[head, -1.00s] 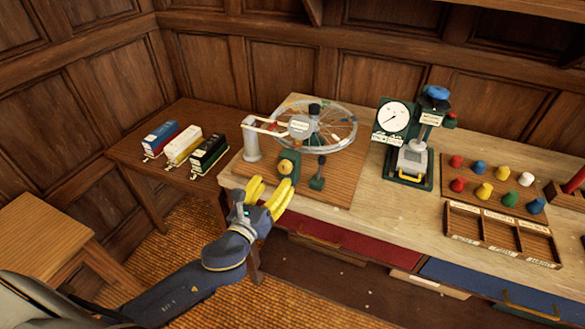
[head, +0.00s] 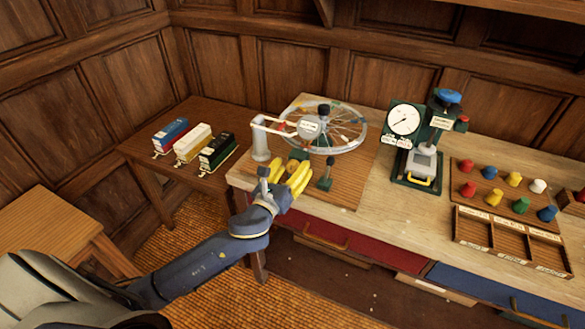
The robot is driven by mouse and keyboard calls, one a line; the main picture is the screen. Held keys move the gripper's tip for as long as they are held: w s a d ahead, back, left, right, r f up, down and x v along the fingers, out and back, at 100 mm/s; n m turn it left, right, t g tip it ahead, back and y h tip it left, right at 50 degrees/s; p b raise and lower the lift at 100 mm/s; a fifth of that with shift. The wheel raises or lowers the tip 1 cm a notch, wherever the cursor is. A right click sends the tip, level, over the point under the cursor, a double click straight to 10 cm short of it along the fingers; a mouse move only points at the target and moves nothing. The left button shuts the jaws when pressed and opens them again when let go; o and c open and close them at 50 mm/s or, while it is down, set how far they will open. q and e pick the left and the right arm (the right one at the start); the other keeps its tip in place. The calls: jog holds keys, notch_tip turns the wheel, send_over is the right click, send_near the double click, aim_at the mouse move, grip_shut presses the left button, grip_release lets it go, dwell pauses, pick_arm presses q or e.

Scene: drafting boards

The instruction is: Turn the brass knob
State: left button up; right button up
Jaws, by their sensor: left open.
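The brass knob is on the front of a small dark green block (head: 299,154) on the wooden board, left of middle in the head view. The knob is now mostly or wholly hidden behind my yellow fingers, so I cannot tell it from them. My left gripper (head: 289,176) is open, with its fingertips right in front of the block at the knob's place. I cannot tell whether the fingers touch the knob. My right gripper is not in view.
A spoked wheel (head: 345,138) with a pale arm stands behind the block. A short green lever post (head: 326,175) is close to the right of my fingers. A dial press (head: 421,150), coloured pegs and a sorting tray (head: 508,240) are farther right. Three small boxes (head: 192,143) lie on the left side table.

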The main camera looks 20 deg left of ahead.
pick_arm(q)
grip_shut()
dwell(0.3)
jog(key=shift+r+n, duration=0.1)
jog(key=shift+n, duration=0.2)
jog(key=n, duration=0.3)
jog(key=shift+a+n, duration=0.1)
jog(key=shift+n, duration=0.2)
jog(key=n, duration=0.4)
jog(key=shift+n, duration=0.3)
jog(key=n, duration=0.4)
jog(key=shift+n, duration=0.3)
jog(key=shift+a+n, duration=0.1)
jog(key=shift+n, duration=2.1)
